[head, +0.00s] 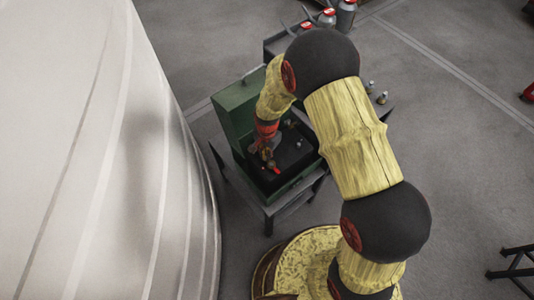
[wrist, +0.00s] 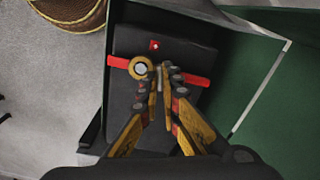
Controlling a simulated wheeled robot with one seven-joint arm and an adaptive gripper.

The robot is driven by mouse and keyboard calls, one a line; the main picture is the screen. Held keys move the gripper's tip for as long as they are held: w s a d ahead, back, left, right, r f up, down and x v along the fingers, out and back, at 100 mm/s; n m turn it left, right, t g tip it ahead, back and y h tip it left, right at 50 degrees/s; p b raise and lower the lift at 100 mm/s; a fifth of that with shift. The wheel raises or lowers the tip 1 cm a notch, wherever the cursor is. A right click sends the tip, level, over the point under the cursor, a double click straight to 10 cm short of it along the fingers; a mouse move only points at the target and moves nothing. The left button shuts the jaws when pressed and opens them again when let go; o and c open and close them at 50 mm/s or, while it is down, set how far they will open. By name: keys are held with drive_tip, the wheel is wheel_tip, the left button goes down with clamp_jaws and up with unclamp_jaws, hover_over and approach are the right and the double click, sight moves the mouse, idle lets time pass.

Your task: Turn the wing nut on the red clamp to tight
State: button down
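In the wrist view, a red clamp (wrist: 198,80) shows as a red bar sticking out on both sides of my fingertips, over a dark block. A brass ring with a pale round centre (wrist: 141,68) sits on its left part, just left of the fingertips. My gripper (wrist: 164,72) points down at the bar's middle, its two fingers close together with a narrow gap. The wing nut cannot be made out clearly; the fingertips cover that spot. In the head view, my gripper (head: 264,150) is low inside the box, with a bit of red beside it.
An open green box (head: 237,106) surrounds the dark block, its green wall (wrist: 275,75) close on the right in the wrist view. It stands on a grey table (head: 268,211). Grey bottles (head: 346,16) stand behind. A large pale curved wall (head: 100,150) fills the left.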

drive_tip(key=shift+m, duration=0.6)
drive_tip(key=c, duration=2)
unclamp_jaws()
drive_tip(key=shift+c, duration=0.2)
wheel_tip(320, 180, up, 12)
